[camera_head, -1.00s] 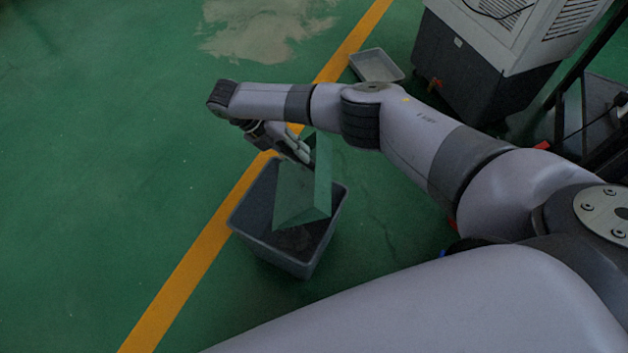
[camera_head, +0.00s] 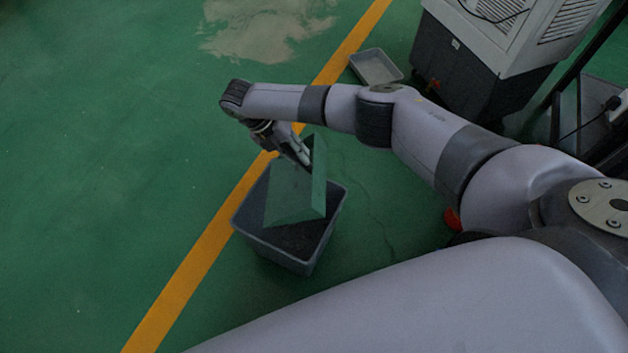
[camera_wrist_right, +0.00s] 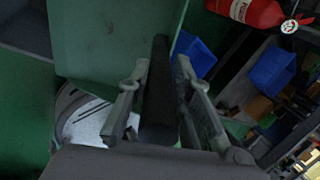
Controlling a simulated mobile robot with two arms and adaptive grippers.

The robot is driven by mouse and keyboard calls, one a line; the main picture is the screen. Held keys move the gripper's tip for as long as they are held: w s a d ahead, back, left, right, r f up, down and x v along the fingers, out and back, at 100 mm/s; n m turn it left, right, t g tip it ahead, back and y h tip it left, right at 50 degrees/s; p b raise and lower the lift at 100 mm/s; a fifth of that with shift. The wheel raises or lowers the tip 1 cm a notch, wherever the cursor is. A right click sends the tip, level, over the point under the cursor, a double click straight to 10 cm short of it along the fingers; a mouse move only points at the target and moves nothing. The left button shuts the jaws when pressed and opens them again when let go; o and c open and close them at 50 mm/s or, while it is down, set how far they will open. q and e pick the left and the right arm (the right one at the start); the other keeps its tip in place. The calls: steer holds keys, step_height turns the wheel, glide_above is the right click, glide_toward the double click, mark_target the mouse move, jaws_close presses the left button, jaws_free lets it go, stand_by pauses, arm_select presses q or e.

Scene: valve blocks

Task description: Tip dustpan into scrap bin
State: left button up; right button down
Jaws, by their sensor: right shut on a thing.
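The dustpan (camera_head: 291,193) is green and hangs steeply tilted over the scrap bin, with its wide edge down. The scrap bin (camera_head: 318,241) is a grey open box on the floor, with dark material showing inside. My right gripper (camera_head: 302,157) is above the bin, shut on the dustpan's handle. In the right wrist view the dark handle (camera_wrist_right: 160,95) lies between the two fingers, and the green pan (camera_wrist_right: 105,40) shows beyond it. The pan hides part of the bin's inside and far rim. My left gripper is not in view.
A small grey tray (camera_head: 376,66) lies on the green floor behind the bin. A grey and white machine (camera_head: 480,70) stands at the back right. A yellow floor line (camera_head: 205,255) runs past the bin. The right wrist view shows a red cylinder (camera_wrist_right: 250,10) and blue bins (camera_wrist_right: 272,72).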

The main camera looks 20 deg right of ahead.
steer(key=shift+r+t+y+p, duration=0.8)
steer(key=shift+r+y+p, duration=0.95)
steer(key=shift+p, duration=2.15)
steer(key=r+t+y+p, duration=0.1)
steer(key=p, duration=0.1)
steer(key=shift+r+y+p, duration=0.25)
steer(key=shift+r+p, duration=0.1)
steer(key=shift+r, duration=0.05)
steer(key=shift+a, duration=0.1)
